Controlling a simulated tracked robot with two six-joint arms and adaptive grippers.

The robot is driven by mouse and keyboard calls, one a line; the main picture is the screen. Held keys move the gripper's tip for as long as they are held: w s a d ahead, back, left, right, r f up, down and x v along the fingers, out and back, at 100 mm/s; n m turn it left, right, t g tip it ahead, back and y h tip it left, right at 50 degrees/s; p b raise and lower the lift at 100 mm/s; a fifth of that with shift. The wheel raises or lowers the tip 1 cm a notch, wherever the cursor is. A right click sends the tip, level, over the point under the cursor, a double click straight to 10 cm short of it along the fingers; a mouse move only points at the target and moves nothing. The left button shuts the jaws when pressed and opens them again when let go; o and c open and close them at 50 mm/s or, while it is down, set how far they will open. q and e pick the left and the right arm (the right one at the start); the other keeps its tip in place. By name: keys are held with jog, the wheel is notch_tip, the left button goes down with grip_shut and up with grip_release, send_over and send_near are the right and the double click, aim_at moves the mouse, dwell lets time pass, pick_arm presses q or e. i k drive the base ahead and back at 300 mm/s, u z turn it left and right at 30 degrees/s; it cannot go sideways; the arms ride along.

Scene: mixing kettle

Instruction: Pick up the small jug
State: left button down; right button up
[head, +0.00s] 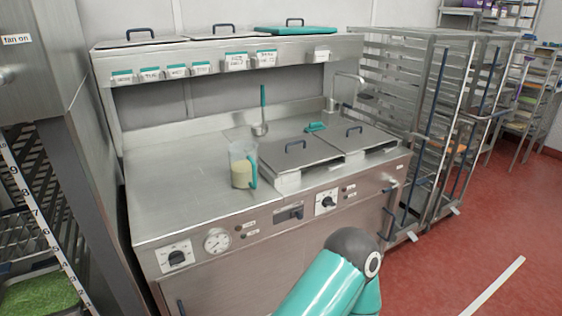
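A small clear jug (240,172) with a teal handle stands upright on the steel worktop, left of the lidded wells. It holds something pale yellow in its lower part. Its handle is on the right side. Neither of my gripper's fingers shows in the head view. One of my teal arm links with a dark joint rises from the bottom edge, right of centre, in front of the kettle's front panel. Whether it touches the panel cannot be told.
The worktop (180,185) left of the jug is clear. Behind the jug is a teal-handled ladle (262,115). To the right lie steel lids (300,157) with blue handles, a teal item (315,127) and a tap (348,80). A shelf (225,52) overhangs the back. Racks (430,120) stand right.

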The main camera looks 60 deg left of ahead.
aim_at(244, 156)
jog(key=z, duration=0.1)
jog(key=i, duration=1.4)
jog(key=u, duration=1.7)
jog(key=i, duration=0.15)
jog(key=u, duration=2.05)
jog(key=k, duration=0.45)
jog(key=u, duration=0.35)
jog(key=i, duration=1.5)
jog(key=z, duration=0.35)
